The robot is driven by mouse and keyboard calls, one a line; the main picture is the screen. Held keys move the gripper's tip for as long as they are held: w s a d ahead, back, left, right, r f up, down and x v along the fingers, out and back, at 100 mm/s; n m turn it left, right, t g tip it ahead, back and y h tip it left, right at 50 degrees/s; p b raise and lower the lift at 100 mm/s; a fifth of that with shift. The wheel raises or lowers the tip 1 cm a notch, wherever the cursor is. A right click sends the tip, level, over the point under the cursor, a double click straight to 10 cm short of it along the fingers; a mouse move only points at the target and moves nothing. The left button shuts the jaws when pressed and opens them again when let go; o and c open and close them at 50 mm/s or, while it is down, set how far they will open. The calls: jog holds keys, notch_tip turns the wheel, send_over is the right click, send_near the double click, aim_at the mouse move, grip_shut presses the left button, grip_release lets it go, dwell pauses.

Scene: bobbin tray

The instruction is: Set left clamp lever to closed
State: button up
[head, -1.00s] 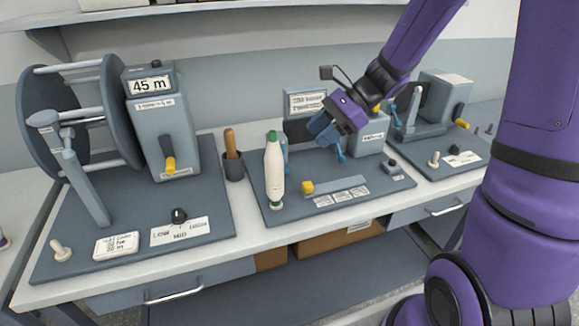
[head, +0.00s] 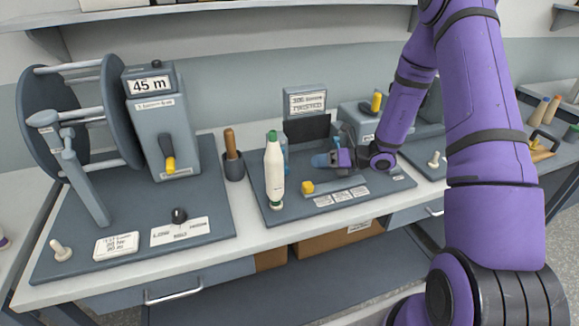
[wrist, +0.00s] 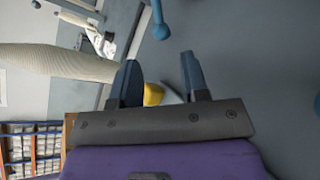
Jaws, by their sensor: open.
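The left clamp lever (head: 285,151) appears to be the blue lever just behind and right of the white bobbin (head: 274,172), mostly hidden by it in the head view. In the wrist view, a blue ball-ended lever (wrist: 160,22) near the top edge is probably the same one. My gripper (head: 320,160) is low over the middle board, right of the bobbin, pointing left. It is open in the wrist view (wrist: 158,75), with nothing gripped. The lever knob lies beyond the fingertips, apart from them. The lever's exact position cannot be told.
A yellow knob (head: 307,187) on a slider stands near my fingers; it shows partly hidden in the wrist view (wrist: 153,94). The bobbin (wrist: 60,62) juts in from the left there. A dark cup (head: 233,168) and the reel machine (head: 165,125) stand further left.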

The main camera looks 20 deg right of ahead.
jog(key=x, duration=1)
jog(key=shift+s, duration=0.1)
grip_shut()
